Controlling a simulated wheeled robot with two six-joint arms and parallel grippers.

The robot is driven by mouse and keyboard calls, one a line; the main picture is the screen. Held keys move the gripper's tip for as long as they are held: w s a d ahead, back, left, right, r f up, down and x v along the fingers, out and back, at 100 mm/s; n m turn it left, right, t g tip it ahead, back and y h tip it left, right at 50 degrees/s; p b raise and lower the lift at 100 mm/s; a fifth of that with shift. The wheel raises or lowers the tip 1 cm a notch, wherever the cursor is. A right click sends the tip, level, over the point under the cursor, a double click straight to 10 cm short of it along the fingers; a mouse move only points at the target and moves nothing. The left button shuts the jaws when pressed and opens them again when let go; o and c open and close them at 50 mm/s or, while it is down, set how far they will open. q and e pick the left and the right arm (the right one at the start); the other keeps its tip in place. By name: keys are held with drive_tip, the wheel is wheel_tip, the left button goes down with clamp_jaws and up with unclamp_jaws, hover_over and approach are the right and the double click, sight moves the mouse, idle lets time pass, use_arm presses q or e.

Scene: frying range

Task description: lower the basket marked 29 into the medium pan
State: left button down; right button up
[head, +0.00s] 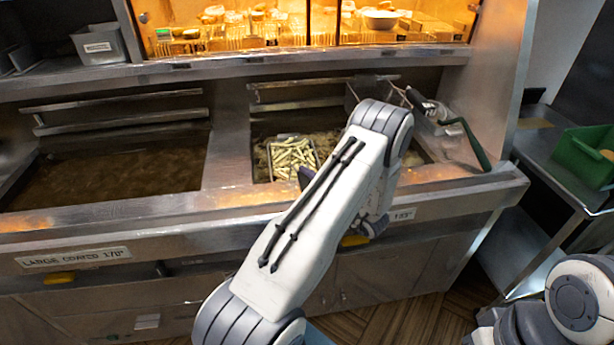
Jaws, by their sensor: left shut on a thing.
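A wire basket (272,160) filled with pale fries sits low in the right-hand pan (258,131), among dark oil. No number on it is readable. My left arm crosses in front of this pan and hides the basket's right side and its handle. Only a dark tip of my left gripper (306,178) shows beside the arm, at the basket's near right edge. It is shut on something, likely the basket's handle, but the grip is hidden. My right gripper is out of view.
The left-hand pan (110,165) holds dark oil and no basket. Another metal basket (365,90) stands at the back right, and a green handle (470,145) lies over the right rim. A green bin (585,155) stands on the right side table. A heated display cabinet (300,25) runs behind.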

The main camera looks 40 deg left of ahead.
use_arm(q)
drive_tip(key=c, duration=0.6)
unclamp_jaws()
drive_tip(key=shift+o, duration=0.2)
drive_tip(key=d, duration=0.3)
drive_tip(key=d+b, duration=0.1)
drive_tip(key=d, duration=0.2)
drive_tip(key=s+d+b, duration=0.1)
drive_tip(key=d, duration=0.2)
drive_tip(key=shift+d+f, duration=0.1)
drive_tip(key=shift+d, duration=0.1)
drive_tip(key=shift+d+b, duration=0.3)
drive_tip(key=shift+d, duration=0.2)
